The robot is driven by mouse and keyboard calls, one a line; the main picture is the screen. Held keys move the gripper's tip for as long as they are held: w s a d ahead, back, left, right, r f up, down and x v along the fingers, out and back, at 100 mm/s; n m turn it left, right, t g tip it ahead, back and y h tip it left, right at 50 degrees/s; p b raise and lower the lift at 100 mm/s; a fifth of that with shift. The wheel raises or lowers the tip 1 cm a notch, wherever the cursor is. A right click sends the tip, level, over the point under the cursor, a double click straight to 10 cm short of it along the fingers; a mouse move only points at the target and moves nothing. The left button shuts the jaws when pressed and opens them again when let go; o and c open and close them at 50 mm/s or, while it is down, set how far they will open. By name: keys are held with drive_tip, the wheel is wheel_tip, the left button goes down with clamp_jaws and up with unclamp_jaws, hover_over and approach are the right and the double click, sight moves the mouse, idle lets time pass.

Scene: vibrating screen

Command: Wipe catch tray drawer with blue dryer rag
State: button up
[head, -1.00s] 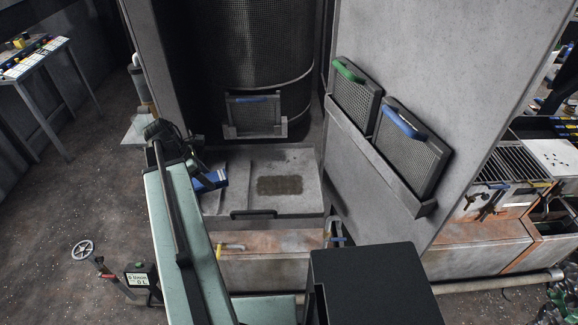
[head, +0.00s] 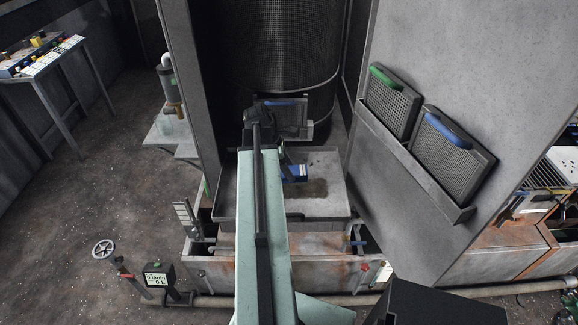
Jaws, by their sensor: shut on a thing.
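The catch tray drawer (head: 330,207) is the pulled-out grey metal tray at the foot of the dark mesh drum. A brown dirty patch (head: 316,189) lies on its floor, partly hidden by the rag and my arm. The blue dryer rag (head: 295,173) is over the tray, at the upper left edge of the patch. My gripper (head: 286,165) is shut on the rag, its fingers mostly hidden behind my own wrist. I cannot tell whether the rag presses on the tray floor. My arm covers the left middle of the drawer.
Grey cabinet walls stand on both sides of the drawer. A rack on the right wall holds a green-handled screen (head: 394,102) and a blue-handled screen (head: 448,143). Another blue-handled screen (head: 286,117) stands at the drum. A rusty trough (head: 325,250) lies below the drawer.

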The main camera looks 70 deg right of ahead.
drive_tip(key=shift+d+f, duration=0.1)
drive_tip(key=shift+w+f, duration=0.1)
drive_tip(key=shift+f, duration=0.05)
wheel_tip(320, 180, down, 4)
drive_tip(key=b, duration=0.5)
drive_tip(key=shift+f, duration=0.25)
drive_tip(key=shift+f, duration=0.2)
drive_tip(key=o, duration=0.9)
drive_tip(key=shift+r, duration=0.4)
